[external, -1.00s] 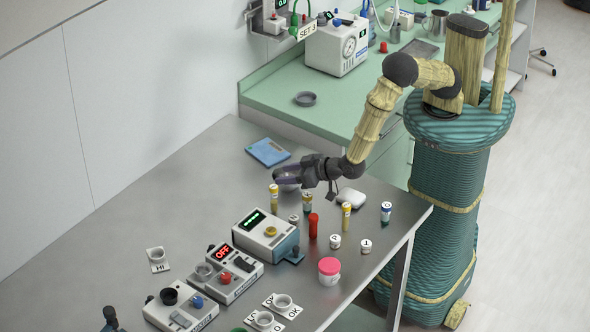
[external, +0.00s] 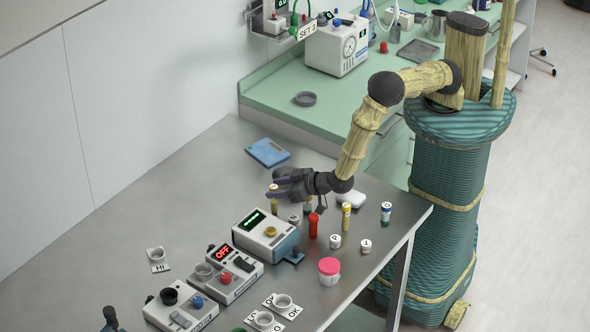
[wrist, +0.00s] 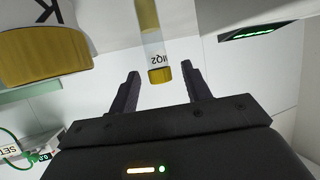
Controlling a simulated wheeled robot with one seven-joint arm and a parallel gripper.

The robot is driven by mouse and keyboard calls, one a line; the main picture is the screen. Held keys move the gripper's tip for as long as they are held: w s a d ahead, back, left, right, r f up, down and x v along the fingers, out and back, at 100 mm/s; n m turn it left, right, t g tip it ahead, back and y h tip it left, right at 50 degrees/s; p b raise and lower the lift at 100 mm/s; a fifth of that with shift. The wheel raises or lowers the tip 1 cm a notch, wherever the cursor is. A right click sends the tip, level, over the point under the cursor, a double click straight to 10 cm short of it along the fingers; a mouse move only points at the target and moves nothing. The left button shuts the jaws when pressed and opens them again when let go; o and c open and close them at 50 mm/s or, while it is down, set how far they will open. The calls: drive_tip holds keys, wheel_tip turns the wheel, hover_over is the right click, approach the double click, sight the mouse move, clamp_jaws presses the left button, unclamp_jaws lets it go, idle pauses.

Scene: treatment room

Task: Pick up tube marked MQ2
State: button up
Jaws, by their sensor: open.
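The tube marked MQ2 (wrist: 154,45) is amber with a white label and a yellow cap, and it appears inverted in the wrist view. Its cap end shows between the fingertips of my open gripper (wrist: 160,72), with gaps on both sides. I cannot tell whether the cap is level with the tips or beyond them. In the external view my gripper (external: 272,191) points left, just above table height. A yellow tube (external: 274,207) stands upright at its tips, partly hidden by them. This looks like the same tube.
A larger yellow-capped item with a K label (wrist: 42,55) is close at upper left in the wrist view. A display box (external: 262,238) is in front. A blue pad (external: 267,152) lies behind.

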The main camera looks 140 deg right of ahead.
drive_tip(key=shift+x, duration=0.9)
clamp_jaws()
drive_tip(key=shift+r, duration=0.15)
wheel_tip(320, 180, up, 10)
drive_tip(key=shift+f+b, duration=0.1)
drive_tip(key=shift+b, duration=0.8)
